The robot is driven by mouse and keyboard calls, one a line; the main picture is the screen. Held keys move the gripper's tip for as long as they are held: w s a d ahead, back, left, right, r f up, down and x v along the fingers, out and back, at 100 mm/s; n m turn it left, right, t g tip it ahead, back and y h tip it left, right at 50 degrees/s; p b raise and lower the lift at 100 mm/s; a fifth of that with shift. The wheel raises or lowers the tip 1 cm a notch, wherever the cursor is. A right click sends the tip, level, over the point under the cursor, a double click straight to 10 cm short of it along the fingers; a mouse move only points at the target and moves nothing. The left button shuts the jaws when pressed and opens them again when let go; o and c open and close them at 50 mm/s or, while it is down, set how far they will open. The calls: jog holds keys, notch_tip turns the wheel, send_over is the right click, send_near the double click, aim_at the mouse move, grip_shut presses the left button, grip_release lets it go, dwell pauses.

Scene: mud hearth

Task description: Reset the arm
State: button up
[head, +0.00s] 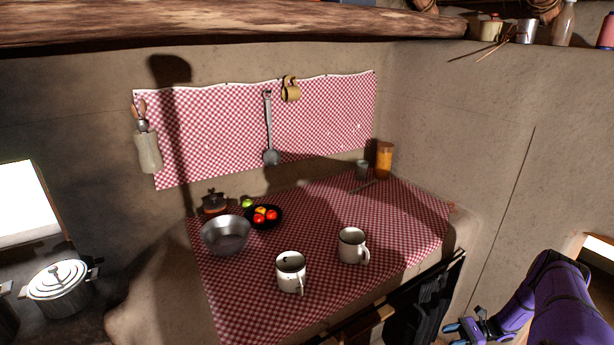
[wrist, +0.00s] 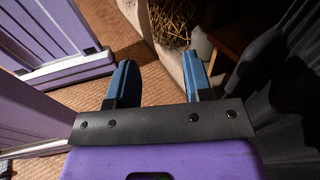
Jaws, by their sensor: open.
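My purple arm is folded at the lower right of the head view. My gripper (head: 466,328) shows there at the bottom edge, low and to the right of the counter. In the wrist view my gripper (wrist: 158,84) has its two blue fingers apart with nothing between them. It points down toward a woven floor (wrist: 150,80) and a pale ledge. My gripper touches nothing that I can see.
The checked counter (head: 330,305) bears two white mugs (head: 291,272) (head: 352,246), a metal bowl (head: 226,236) and a black fruit bowl (head: 276,222). Dark cloth (head: 412,312) hangs below its front edge; dark cloth (wrist: 287,90) also shows right of my fingers in the wrist view.

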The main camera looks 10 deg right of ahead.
jog(key=w+r+n+g+h, duration=0.2)
jog(key=w+r, duration=0.2)
jog(key=r, duration=0.5)
jog(key=w+r+n+g+h, duration=0.15)
jog(key=w+r, duration=0.25)
jog(key=r, duration=0.4)
jog(key=w+r+n+g+h, duration=0.15)
jog(key=w+r, duration=0.25)
jog(key=r, duration=0.5)
jog(key=a+r+n+h, duration=0.25)
jog(key=a+r, duration=0.25)
jog(key=r, duration=0.7)
jog(key=a+r+n+h, duration=0.25)
jog(key=a+r, duration=0.35)
jog(key=r, duration=0.5)
jog(key=s+a+r+n+t+h, duration=0.1)
jog(key=s+a+r+n+h, duration=0.1)
jog(key=s+a+r, duration=0.55)
jog(key=s+a+r+n+t+h, duration=0.1)
jog(key=s+a+r+n+h, duration=0.3)
jog(key=r, duration=0.7)
jog(key=s+a+r+n+t, duration=0.1)
jog(key=s+a, duration=0.3)
jog(key=s, duration=0.5)
jog(key=s+a+r+n+t, duration=0.2)
jog(key=s+a+r+t, duration=0.1)
jog(key=s, duration=0.7)
jog(key=shift+a+n+t+h, duration=0.3)
jog(key=shift+a+t+h, duration=0.1)
jog(key=shift+a+t, duration=0.4)
